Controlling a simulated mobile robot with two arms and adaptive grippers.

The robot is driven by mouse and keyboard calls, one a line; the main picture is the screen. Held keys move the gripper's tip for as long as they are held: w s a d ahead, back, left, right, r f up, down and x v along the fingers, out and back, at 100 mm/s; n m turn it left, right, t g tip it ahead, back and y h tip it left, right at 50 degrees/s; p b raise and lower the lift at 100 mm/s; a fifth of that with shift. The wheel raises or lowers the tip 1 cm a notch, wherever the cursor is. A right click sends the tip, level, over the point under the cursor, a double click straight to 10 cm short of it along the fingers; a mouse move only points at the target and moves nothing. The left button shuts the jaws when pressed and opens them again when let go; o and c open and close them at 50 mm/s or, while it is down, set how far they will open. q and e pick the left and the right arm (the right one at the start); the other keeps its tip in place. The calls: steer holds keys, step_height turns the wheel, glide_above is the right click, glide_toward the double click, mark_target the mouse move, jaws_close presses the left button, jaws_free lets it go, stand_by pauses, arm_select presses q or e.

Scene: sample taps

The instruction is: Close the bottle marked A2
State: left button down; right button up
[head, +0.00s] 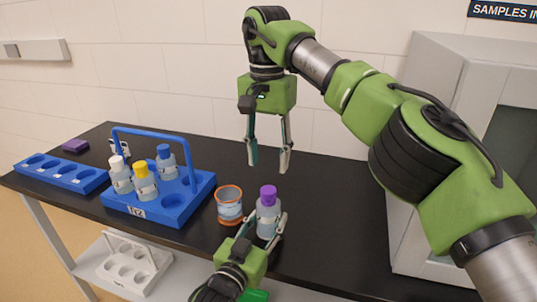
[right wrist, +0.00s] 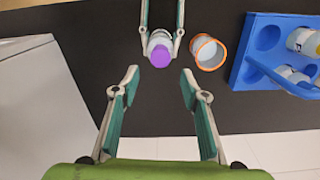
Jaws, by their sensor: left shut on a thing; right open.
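A clear bottle (head: 268,221) with a purple cap (head: 268,194) stands upright near the front of the black table. Its marking is not legible, so I cannot tell whether it is A2. The cap sits on its top; I cannot tell how tight it is. My left gripper (head: 262,227) is shut on this bottle's body, with a finger on each side. In the right wrist view the purple cap (right wrist: 160,55) shows from above between the left fingers. My right gripper (head: 268,166) is open and empty, above and behind the bottle; its fingers (right wrist: 160,85) are spread apart.
An orange-rimmed cup (head: 230,207) stands just left of the bottle. A blue handled carrier (head: 194,205) holds bottles with white, yellow and blue caps. A blue rack (head: 87,180) and a purple block (head: 75,145) lie farther left. A grey cabinet (head: 425,85) stands at right.

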mark_target(268, 190)
steer(key=shift+n, duration=0.6)
steer(key=shift+f, duration=3.95)
steer(key=c, duration=1.2)
jaws_close()
